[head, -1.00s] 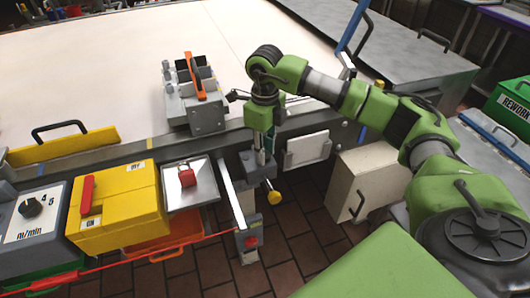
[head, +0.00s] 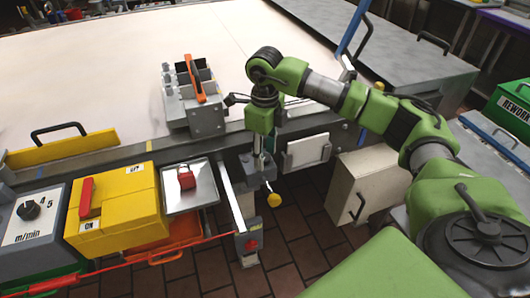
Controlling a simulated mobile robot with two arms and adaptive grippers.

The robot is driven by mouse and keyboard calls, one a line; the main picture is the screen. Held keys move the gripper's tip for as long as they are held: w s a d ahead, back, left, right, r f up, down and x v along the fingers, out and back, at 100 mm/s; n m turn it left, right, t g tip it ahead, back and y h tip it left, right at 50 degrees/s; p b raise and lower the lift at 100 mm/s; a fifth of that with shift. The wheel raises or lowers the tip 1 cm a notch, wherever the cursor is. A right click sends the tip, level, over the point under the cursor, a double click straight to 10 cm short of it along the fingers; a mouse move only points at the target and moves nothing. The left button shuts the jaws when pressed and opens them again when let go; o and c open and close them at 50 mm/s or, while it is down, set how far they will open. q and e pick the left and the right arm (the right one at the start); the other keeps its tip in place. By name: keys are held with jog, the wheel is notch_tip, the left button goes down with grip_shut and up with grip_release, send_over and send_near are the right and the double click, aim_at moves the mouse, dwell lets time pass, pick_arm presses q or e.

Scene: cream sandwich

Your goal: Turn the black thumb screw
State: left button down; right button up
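My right gripper (head: 259,165) points straight down at the front edge of the big pale table. Its fingertips are beside a grey clamp block (head: 247,167) on the table's front rail, above a yellow knob (head: 274,200). The fingers look narrow and close together, but their gap is too small to judge. A small black knob (head: 231,99) sticks out beside the grey slotted block, left of my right wrist. My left gripper is not in view.
The grey slotted block with an orange handle (head: 194,79) stands on the table (head: 110,60), left of my arm. A cream box (head: 355,187) hangs at the right.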

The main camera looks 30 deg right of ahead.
aim_at(265, 157)
notch_tip(265, 157, up, 12)
dwell(0.6)
dwell(0.5)
